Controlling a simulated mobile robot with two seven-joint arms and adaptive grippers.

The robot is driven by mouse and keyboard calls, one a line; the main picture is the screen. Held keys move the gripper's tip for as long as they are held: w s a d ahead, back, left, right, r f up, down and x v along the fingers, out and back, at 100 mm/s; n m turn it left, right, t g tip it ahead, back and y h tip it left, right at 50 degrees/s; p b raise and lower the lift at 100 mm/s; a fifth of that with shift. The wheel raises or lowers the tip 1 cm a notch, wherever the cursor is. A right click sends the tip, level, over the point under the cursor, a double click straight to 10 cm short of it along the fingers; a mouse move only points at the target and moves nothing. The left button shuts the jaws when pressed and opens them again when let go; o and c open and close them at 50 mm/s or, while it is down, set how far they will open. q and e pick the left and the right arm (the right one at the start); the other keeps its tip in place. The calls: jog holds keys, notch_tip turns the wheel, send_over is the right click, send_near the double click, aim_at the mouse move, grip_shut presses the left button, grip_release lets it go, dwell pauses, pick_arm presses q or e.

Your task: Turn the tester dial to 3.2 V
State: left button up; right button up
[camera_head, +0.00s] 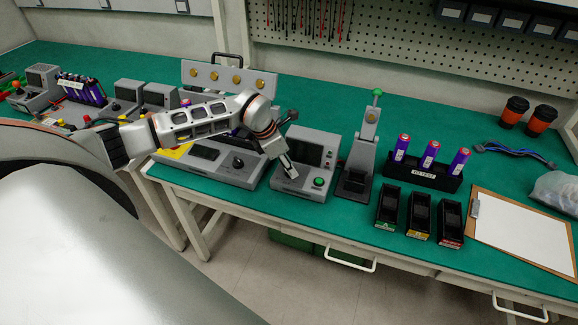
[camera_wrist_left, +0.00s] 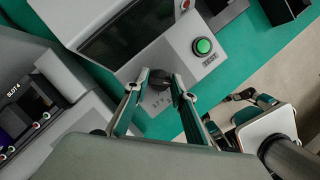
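The tester (camera_head: 306,160) is a grey box with a dark screen and a green button (camera_head: 318,182), on the green bench top. Its button also shows in the left wrist view (camera_wrist_left: 203,46). My left gripper (camera_head: 289,168) comes down over the panel. In the left wrist view its fingertips (camera_wrist_left: 161,78) straddle the dial; whether they press on it I cannot tell. What seems my right gripper (camera_wrist_left: 252,97) shows low at the right there, beyond the bench edge.
Left of the tester stands another grey console (camera_head: 222,165) with a knob. A grey press stand (camera_head: 358,165) is close on the right, followed by purple cells in a black rack (camera_head: 425,175), small black bins (camera_head: 420,215) and a clipboard (camera_head: 525,235).

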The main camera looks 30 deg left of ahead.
pick_arm(q)
jog(key=shift+m, duration=0.4)
jog(key=m+h+b, duration=0.1)
jog(key=m, duration=0.1)
jog(key=shift+w+a+m+g, duration=0.1)
jog(key=shift+w+m+g, duration=0.05)
jog(key=shift+m+g, duration=0.25)
jog(key=shift+m+g+h+b, duration=0.4)
jog(key=shift+m+g+b, duration=0.35)
jog(key=shift+m, duration=1.35)
jog(key=o, duration=1.1)
jog(key=v, duration=1.2)
jog(key=shift+w, duration=0.1)
